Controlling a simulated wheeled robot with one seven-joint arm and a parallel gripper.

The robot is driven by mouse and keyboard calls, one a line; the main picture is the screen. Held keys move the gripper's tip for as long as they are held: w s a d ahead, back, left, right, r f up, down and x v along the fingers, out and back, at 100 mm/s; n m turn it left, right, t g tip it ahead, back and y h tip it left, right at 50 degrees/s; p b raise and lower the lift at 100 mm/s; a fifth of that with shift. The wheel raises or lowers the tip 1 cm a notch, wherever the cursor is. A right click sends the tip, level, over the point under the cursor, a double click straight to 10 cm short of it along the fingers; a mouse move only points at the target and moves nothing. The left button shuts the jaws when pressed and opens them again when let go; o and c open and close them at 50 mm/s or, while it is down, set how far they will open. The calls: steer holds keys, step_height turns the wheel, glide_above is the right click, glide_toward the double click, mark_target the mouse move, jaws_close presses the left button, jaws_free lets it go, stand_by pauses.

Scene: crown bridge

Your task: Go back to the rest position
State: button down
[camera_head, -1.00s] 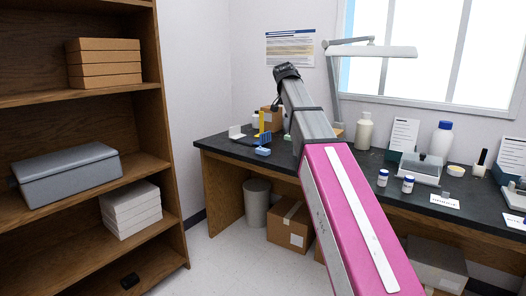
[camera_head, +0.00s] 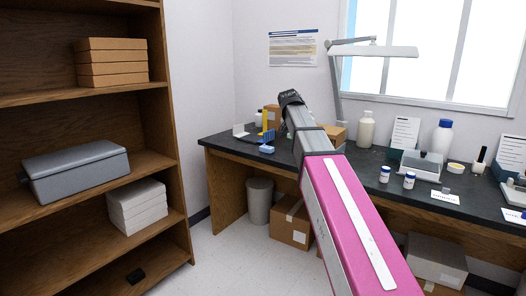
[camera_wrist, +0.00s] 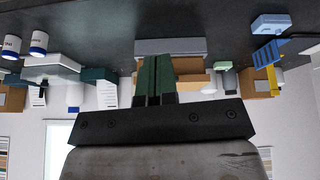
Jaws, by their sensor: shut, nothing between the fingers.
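My gripper shows in the wrist view (camera_wrist: 155,78), its two dark green fingers shut side by side with no gap to see and nothing held. The wrist picture is upside down, with the bench top at its upper edge. In the head view my pink and grey arm reaches out toward the back of the dark bench (camera_head: 455,195), and its black end is near the wall. The fingers themselves are hidden in the head view.
Blue-capped vials (camera_head: 409,180), a white bottle (camera_head: 366,129) and a lamp (camera_head: 372,50) stand on the bench. A blue and yellow item (camera_head: 267,137) is left of my arm. A wooden shelf (camera_head: 175,150) stands at left. Cartons (camera_head: 289,222) and a bin (camera_head: 259,201) are below the bench.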

steer(key=s+d+f+n+g+y, duration=0.15)
steer(key=s+f, duration=0.35)
steer(key=f, duration=0.7)
steer(key=s+d+f+n+g, duration=0.15)
steer(key=s+f, duration=0.25)
steer(key=f, duration=0.7)
steer(key=s+d+f+n+g+y, duration=0.1)
steer(key=s+f+n, duration=0.1)
steer(key=s+f, duration=1.5)
step_height(320, 180, down, 2)
steer(key=shift+s+d+f+n+y, duration=0.25)
steer(key=shift+s+d+n+y, duration=0.05)
steer(key=shift+n+y, duration=0.1)
